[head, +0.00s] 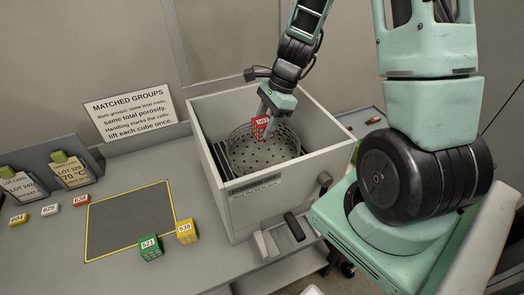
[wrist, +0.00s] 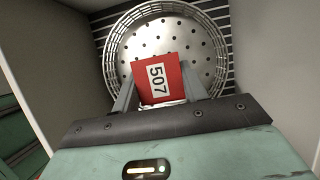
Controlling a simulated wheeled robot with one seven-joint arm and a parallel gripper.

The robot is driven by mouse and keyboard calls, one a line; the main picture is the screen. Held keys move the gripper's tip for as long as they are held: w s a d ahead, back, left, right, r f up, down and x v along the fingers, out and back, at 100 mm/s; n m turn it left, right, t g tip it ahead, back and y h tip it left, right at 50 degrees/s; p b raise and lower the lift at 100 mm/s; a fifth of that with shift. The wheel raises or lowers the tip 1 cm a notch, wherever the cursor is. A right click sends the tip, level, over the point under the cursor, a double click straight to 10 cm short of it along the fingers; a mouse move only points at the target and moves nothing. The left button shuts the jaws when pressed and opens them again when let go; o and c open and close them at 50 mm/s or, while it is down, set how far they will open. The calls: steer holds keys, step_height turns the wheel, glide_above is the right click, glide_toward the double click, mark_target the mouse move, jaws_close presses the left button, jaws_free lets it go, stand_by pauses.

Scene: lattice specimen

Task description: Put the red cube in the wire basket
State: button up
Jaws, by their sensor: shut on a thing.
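The red cube (head: 261,125) is a lattice block with a white label reading 507. My gripper (head: 267,112) is shut on it and holds it over the wire basket (head: 236,168). In the wrist view the red cube (wrist: 157,80) sits between the two fingers of my gripper (wrist: 162,92). The round wire basket (wrist: 112,58) with its perforated floor lies beyond the cube. The basket stands inside a grey open-topped box. The cube appears within or just above the basket's rim; its exact height above the floor is hard to tell.
The box (head: 320,168) has high walls around the basket. On the table are a green cube (head: 150,247), a yellow cube (head: 187,232), a yellow-edged dark mat (head: 130,222) and several small numbered tags. Lot cards stand at the left.

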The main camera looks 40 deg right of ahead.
steer(key=shift+f, duration=3.9)
steer(key=shift+f, duration=0.1)
steer(key=shift+f, duration=0.15)
steer(key=o, duration=1.1)
steer(key=shift+c, duration=0.2)
